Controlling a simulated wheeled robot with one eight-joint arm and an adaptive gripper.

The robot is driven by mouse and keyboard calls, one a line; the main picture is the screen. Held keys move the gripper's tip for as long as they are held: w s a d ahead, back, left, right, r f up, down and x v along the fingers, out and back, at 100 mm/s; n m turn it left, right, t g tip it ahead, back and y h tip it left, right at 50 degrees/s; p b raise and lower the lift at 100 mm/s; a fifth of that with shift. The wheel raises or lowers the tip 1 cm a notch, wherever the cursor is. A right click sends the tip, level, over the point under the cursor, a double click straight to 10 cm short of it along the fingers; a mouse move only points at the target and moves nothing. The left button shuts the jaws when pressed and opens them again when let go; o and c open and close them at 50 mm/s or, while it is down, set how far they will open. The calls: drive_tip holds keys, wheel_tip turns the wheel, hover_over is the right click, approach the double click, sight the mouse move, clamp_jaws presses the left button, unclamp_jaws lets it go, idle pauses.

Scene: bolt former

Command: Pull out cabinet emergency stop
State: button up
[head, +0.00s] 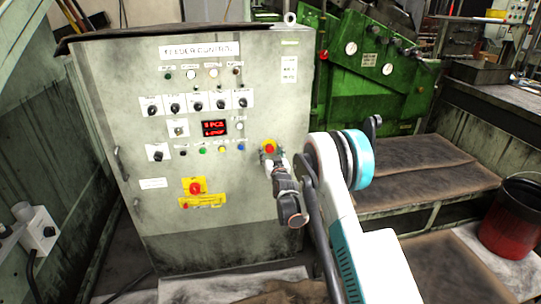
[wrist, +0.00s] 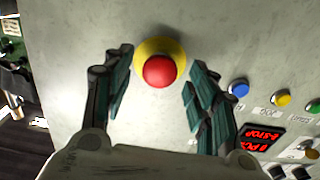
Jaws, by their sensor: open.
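The cabinet emergency stop is a red mushroom button on a yellow collar (head: 269,147), on the right side of the grey cabinet's front (head: 110,105). In the wrist view the red button (wrist: 160,71) is at the upper middle. My gripper (wrist: 155,75) is open, with one finger on each side of the button and a gap to each. In the head view my gripper (head: 270,160) is at the cabinet face by the button and partly covers its lower edge. I cannot tell how deep the fingertips reach along the button.
The cabinet carries a red display (head: 214,128), a row of coloured buttons (head: 202,151) and a red switch on a yellow plate (head: 195,188). A green machine (head: 385,65) stands behind. A red bucket (head: 512,218) stands at the right. A grey box (head: 38,230) is at the left.

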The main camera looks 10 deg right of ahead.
drive_tip(key=shift+w, duration=0.65)
drive_tip(key=c, duration=1.2)
drive_tip(key=shift+s, duration=0.5)
drive_tip(key=shift+c, duration=0.2)
drive_tip(key=o, duration=1.2)
drive_tip(key=shift+o, duration=0.2)
drive_tip(key=shift+s, duration=0.1)
drive_tip(key=s, duration=1.2)
